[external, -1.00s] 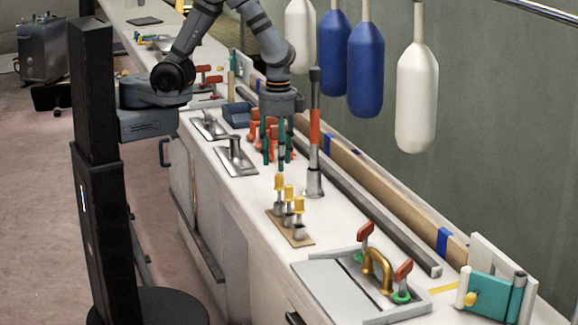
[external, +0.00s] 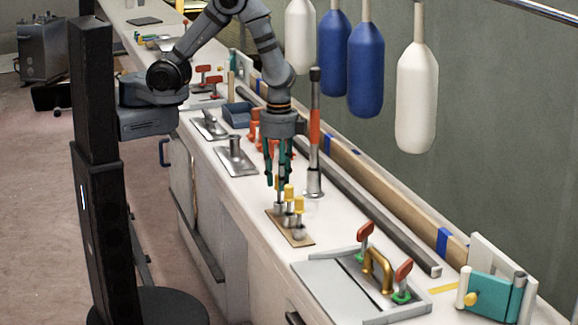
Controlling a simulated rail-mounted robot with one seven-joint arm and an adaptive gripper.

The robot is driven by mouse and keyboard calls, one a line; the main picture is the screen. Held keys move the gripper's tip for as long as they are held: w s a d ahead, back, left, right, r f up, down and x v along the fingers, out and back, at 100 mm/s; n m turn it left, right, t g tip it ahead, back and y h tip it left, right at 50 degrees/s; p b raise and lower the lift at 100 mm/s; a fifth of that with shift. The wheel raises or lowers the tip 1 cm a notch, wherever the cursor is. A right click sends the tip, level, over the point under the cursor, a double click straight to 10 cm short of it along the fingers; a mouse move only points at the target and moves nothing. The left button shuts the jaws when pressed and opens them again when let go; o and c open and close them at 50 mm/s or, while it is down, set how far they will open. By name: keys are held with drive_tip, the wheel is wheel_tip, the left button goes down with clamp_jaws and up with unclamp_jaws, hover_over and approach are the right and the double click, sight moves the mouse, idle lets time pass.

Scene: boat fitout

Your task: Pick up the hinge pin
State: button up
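Several yellow-topped pins stand upright in a row on a small tan board on the worktop. I take these to be the hinge pins, though the view does not label them. The near pin (external: 299,207) and the middle pin (external: 288,193) show clearly. The far pin (external: 279,208) is mostly hidden by my gripper (external: 278,184), with its grey lower part showing. My gripper points down, its teal fingers spread apart over and around the far pin's top. I see no contact with the pin.
A tall post with an orange band (external: 314,135) stands close right of my gripper. A grey tray (external: 335,290) with red-handled parts and a brass handle lies nearer. A teal hinge-like fixture (external: 492,296) is at right. Blue and white fenders hang behind.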

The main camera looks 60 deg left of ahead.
drive_tip(key=c, duration=0.6)
clamp_jaws()
